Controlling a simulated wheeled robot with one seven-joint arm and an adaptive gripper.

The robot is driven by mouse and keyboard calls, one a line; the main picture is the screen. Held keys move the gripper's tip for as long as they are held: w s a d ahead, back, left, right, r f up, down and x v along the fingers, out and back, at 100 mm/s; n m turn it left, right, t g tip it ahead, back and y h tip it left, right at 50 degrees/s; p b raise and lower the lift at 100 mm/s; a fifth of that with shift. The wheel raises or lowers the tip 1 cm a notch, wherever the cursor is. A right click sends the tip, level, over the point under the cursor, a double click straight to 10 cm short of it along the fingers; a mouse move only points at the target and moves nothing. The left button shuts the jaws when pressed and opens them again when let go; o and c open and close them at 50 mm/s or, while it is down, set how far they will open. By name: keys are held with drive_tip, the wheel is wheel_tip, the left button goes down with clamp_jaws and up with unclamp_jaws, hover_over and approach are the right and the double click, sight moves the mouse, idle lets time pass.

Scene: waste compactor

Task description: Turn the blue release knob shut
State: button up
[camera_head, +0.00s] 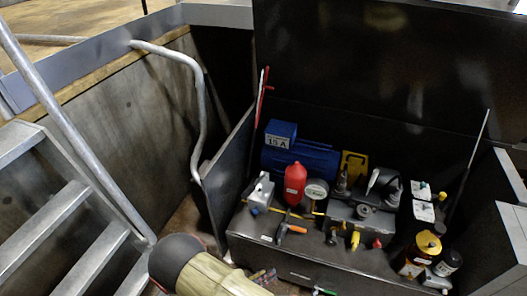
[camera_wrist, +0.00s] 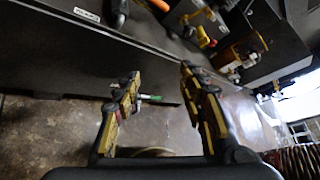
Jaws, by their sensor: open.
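A small blue knob-like part (camera_head: 254,211) shows at the left front of the bench top in the head view, at the foot of a grey metal fitting (camera_head: 261,190). It is too small to tell which way it is turned, and I cannot make it out in the wrist view. My gripper (camera_wrist: 160,90) is open in the wrist view, its two black and yellow fingers apart with nothing held between them. A green-ended lever (camera_wrist: 150,98) shows beyond the fingers, low on the dark cabinet front.
The dark cabinet front (camera_head: 290,268) carries a crowded top: red bottle (camera_head: 295,182), blue machine (camera_head: 300,158), orange-handled tool (camera_head: 290,229), yellow knob (camera_head: 355,239) and gold canister (camera_head: 427,244). A metal stair (camera_head: 62,215) and handrail (camera_head: 202,110) stand left.

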drive_tip(key=s+d+r+m+y+p, duration=0.1)
drive_tip(key=s+d+r+m+y, duration=0.2)
drive_tip(key=d+r+m, duration=0.3)
drive_tip(key=s+d+r+m+g+y+p, duration=0.1)
drive_tip(key=s+d+r+m+y, duration=0.3)
drive_tip(key=r+m, duration=1.3)
drive_tip(key=s+d+r+m+g+y+p, duration=0.1)
drive_tip(key=s+d+r+m+y, duration=0.3)
drive_tip(key=r, duration=2.6)
drive_tip(key=s+d+m+p, duration=0.1)
drive_tip(key=d+m, duration=0.3)
drive_tip(key=m, duration=0.3)
drive_tip(key=shift+s+d+m, duration=0.25)
drive_tip(key=shift+d+m, duration=0.05)
drive_tip(key=shift+d, duration=0.05)
